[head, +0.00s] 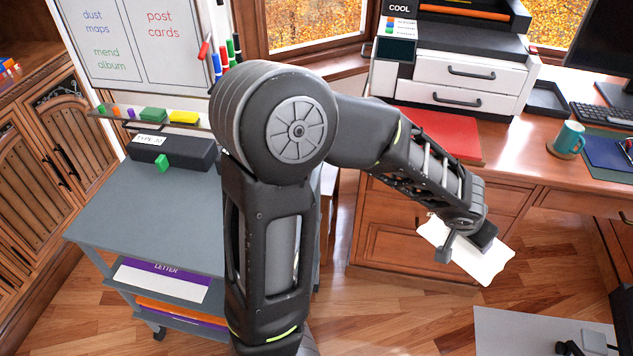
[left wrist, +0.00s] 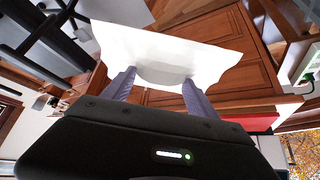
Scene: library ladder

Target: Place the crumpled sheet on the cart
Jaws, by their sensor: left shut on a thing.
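The crumpled sheet (head: 487,262) is white with uneven edges. My left gripper (head: 464,243) is shut on it and holds it in the air in front of the wooden desk's drawers. In the left wrist view the sheet (left wrist: 165,52) spans both fingers of my left gripper (left wrist: 153,85). The cart (head: 140,215) is grey and stands at the left in the head view, with my arm hiding its right side. The sheet is well to the right of the cart, apart from it. My right gripper is not in view.
The desk (head: 540,165) bears a red folder (head: 440,132), printer and teal mug (head: 569,139).

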